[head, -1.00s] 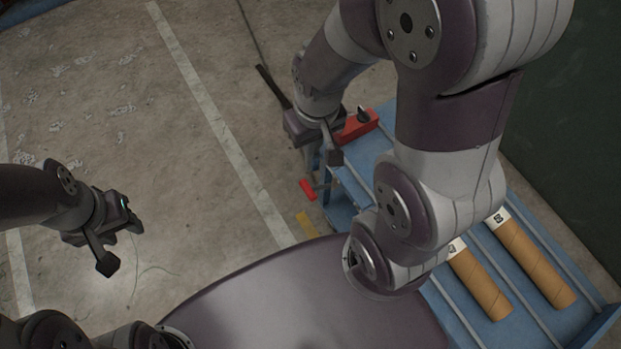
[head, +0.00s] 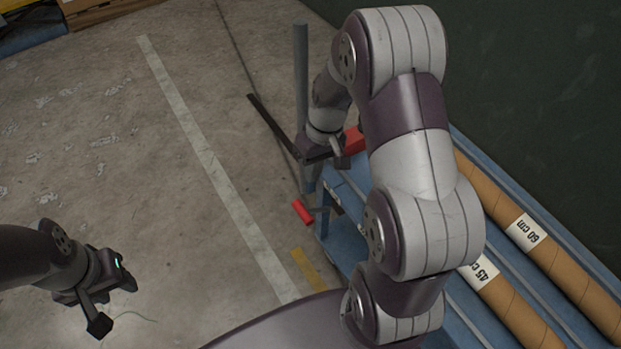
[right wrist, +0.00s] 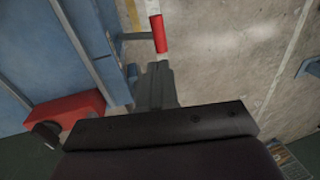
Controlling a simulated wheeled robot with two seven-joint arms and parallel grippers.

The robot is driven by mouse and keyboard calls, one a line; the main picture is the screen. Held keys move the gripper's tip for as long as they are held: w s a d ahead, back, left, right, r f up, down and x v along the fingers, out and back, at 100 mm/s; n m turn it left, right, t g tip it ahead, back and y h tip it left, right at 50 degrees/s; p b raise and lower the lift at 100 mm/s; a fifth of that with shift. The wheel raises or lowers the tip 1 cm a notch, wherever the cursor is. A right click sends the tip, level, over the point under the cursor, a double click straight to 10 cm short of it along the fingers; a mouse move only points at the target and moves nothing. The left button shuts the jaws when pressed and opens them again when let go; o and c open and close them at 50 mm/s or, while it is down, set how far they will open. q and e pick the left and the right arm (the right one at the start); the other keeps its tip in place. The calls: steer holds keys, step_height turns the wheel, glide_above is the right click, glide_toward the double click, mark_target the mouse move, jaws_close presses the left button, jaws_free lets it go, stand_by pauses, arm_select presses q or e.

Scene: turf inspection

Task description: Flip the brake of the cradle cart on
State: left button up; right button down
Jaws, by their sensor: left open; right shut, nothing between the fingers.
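The blue cradle cart (head: 463,318) stands at the right in the head view and holds cardboard tubes. A red-ended lever (head: 303,212) sticks out at its near-left corner, low over the floor. In the right wrist view the red end (right wrist: 160,35) lies just beyond my right fingertips, with a visible gap. My right gripper (head: 340,160) is shut and empty beside the cart's corner; its closed fingers show in the wrist view (right wrist: 155,82). A red box (head: 354,140) on the cart is partly hidden by my right arm. My left gripper (head: 112,303) is open and empty over the floor at left.
The red box has a black knob (right wrist: 44,136) in the right wrist view. Tubes labelled 60 cm (head: 490,190) and 45 cm (head: 510,315) lie on the cart. A dark green wall (head: 510,80) flanks it. Floor at left is open.

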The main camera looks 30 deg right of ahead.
mark_target(302, 210)
steer(key=f+b, duration=0.1)
steer(key=f, duration=0.2)
steer(key=a+f, duration=0.1)
steer(key=f, duration=0.3)
steer(key=a+f+b, duration=0.1)
steer(key=f, duration=0.3)
steer(key=shift+s+a+f+b, duration=0.1)
steer(key=shift+a+f+b, duration=0.1)
steer(key=shift+b, duration=0.15)
arm_select(q)
step_height(302, 210, down, 3)
steer(key=shift+f, duration=0.1)
steer(key=shift+s+r, duration=0.1)
steer(key=shift+r, duration=0.1)
